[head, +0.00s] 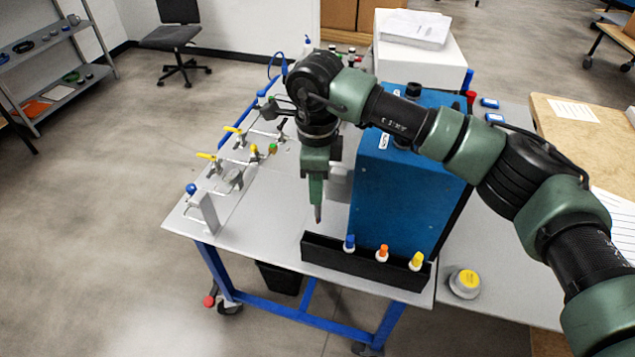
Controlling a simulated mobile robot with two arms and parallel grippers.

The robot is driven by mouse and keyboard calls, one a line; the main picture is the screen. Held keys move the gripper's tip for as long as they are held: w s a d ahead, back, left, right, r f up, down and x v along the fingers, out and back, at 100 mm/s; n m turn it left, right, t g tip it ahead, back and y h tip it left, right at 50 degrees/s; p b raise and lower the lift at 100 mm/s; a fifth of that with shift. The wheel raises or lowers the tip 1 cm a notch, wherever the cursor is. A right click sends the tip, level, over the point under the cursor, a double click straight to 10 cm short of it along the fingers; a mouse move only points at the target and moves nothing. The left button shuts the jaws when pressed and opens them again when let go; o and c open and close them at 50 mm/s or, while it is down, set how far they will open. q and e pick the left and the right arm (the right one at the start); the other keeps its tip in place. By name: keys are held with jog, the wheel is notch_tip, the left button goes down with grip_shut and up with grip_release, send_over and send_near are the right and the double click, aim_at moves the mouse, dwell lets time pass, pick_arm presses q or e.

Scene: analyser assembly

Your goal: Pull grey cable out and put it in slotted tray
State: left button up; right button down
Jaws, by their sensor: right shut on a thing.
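My right gripper (317,205) points straight down over the light grey table top, between the row of clamps and the blue analyser box (395,190). Its fingers are closed together on something small that I cannot make out clearly; a reddish-brown bit shows at the tip. A long black tray (325,262) lies along the table's front edge, just in front of the gripper. Blue (349,243), orange (382,253) and yellow (416,261) topped pieces stand upright in it, towards its right part. Its left end looks empty. I cannot pick out a grey cable. My left gripper is not in view.
Toggle clamps with yellow handles (234,130) stand on the table's left side. A white box with papers (420,60) is behind the analyser. A yellow-topped round pot (465,283) stands right of the tray.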

aim_at(316, 216)
notch_tip(316, 216, down, 2)
jog(key=shift+b, duration=0.4)
jog(key=shift+f+b, duration=0.7)
jog(key=shift+f, duration=1.15)
jog(key=shift+f+b, duration=0.1)
jog(key=shift+b, duration=0.35)
jog(key=shift+f, duration=0.15)
notch_tip(316, 216, down, 9)
jog(key=b, duration=0.8)
jog(key=shift+b, duration=0.3)
jog(key=c, duration=1.1)
grip_release()
